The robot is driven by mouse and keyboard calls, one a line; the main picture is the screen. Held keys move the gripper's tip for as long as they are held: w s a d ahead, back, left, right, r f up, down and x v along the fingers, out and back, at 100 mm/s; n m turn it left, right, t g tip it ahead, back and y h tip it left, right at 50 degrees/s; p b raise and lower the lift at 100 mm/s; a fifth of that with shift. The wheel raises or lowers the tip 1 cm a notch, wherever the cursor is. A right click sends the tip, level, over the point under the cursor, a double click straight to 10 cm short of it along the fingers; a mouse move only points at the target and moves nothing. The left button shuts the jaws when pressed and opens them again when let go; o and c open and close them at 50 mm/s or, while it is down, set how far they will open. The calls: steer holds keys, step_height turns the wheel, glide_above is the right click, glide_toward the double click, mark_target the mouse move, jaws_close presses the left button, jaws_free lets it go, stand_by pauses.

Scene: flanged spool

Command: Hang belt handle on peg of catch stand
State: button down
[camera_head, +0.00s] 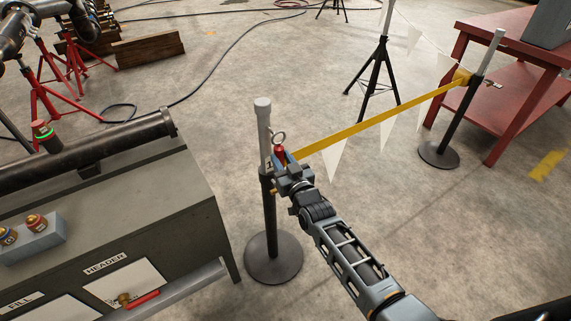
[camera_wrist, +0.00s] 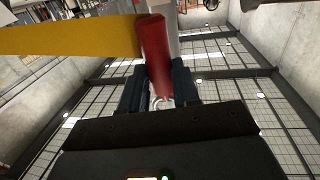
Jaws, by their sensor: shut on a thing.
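The belt's handle is a red cylinder (camera_head: 280,153), and a metal ring (camera_head: 279,137) shows just above it in the head view. My gripper (camera_head: 285,162) is shut on the handle, right beside the catch stand's post. In the wrist view the red handle (camera_wrist: 154,48) rises from between the dark fingers (camera_wrist: 158,90). The yellow belt (camera_head: 380,121) runs taut from the handle to the far stand. The catch stand (camera_head: 269,222) has a grey upper post, a black lower post and a round base. I cannot make out its peg; whether ring and peg touch is unclear.
The belt's other stand (camera_head: 453,118) is upright beside a red table (camera_head: 510,75). A grey-green cabinet (camera_head: 170,215) with a dark pipe on top stands close left of the catch stand. The floor between the two stands is clear.

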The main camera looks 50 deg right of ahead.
steer(key=shift+x, duration=1.4)
steer(key=shift+w+f+b, duration=0.55)
steer(key=shift+w+b, duration=0.15)
steer(key=shift+b, duration=0.05)
steer(key=c, duration=0.7)
jaws_free()
steer(key=shift+c, duration=0.2)
steer(key=v, duration=0.7)
steer(key=shift+s+a, duration=0.15)
steer(key=shift+s, duration=0.2)
